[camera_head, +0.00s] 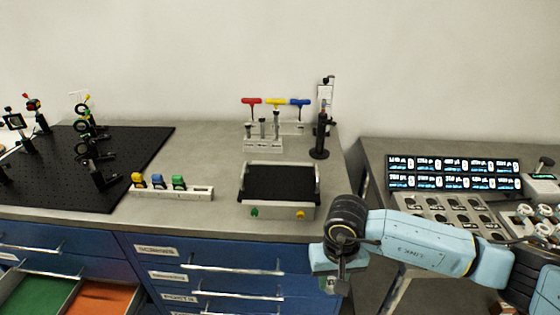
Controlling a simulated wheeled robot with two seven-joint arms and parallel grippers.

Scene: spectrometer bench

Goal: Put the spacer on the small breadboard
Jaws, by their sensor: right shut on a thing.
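The small breadboard (280,184) appears to be the black plate with pale raised side rails and a pale front edge, on the grey bench top right of centre. My right gripper (336,284) points down in front of the bench's front right corner, to the right of the breadboard and nearer to me. It is shut on a small grey thing (341,272), which seems to be the spacer. The fingers hide most of it, so its shape is unclear. My left gripper is out of view.
A large black breadboard (70,165) with optics mounts fills the left of the bench. A strip with coloured knobs (170,188), a rack of coloured T-handle drivers (263,145) and a black post (319,140) stand around the small breadboard. Drawers (50,290) stand open at lower left.

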